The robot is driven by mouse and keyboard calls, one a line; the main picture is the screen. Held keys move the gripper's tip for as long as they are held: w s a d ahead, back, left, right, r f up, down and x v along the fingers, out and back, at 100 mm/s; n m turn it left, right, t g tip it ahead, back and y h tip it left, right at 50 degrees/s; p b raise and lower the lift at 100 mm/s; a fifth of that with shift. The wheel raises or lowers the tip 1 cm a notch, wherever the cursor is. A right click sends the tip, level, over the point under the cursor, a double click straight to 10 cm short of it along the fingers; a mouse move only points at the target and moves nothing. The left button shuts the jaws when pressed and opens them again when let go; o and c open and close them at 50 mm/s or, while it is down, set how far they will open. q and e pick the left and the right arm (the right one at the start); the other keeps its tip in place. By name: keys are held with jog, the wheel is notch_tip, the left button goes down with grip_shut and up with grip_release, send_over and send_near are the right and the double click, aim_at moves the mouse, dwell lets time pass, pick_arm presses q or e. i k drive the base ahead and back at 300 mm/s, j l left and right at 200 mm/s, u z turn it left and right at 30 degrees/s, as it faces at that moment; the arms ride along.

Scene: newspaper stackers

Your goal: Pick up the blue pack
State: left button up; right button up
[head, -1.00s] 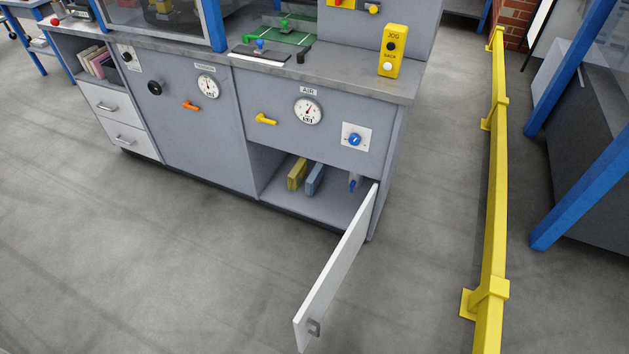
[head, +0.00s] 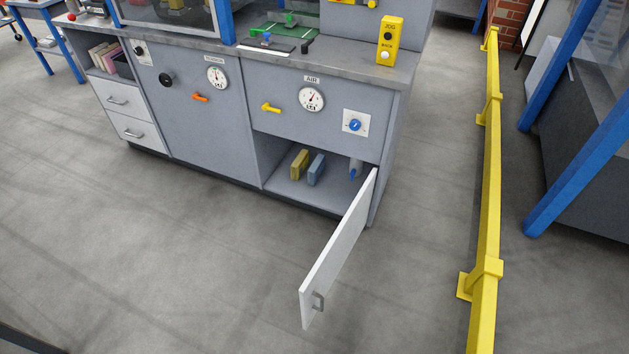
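The blue pack (head: 316,169) stands upright on the floor of the open lower compartment of the grey cabinet (head: 205,130). A yellow pack (head: 299,164) stands close beside it on the left. The compartment's white door (head: 338,252) is swung wide open toward the front and does not cover the blue pack. Neither of my grippers shows in the head view.
A grey pipe with a blue handle (head: 353,173) is inside the compartment at the right. A yellow guard rail (head: 490,180) runs along the right side. The grey floor (head: 170,250) in front of the cabinet is clear left of the open door.

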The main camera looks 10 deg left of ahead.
aim_at(316, 168)
jog(key=k+z, duration=0.1)
jog(key=z, duration=0.25)
jog(key=k+z, duration=0.1)
jog(key=z, duration=0.25)
jog(key=k+l+z, duration=0.1)
jog(key=z, duration=0.25)
jog(key=j+z, duration=0.35)
jog(key=j, duration=0.15)
jog(key=j+z, duration=0.4)
jog(key=j, duration=0.2)
jog(key=j+z, duration=0.35)
jog(key=j, duration=0.15)
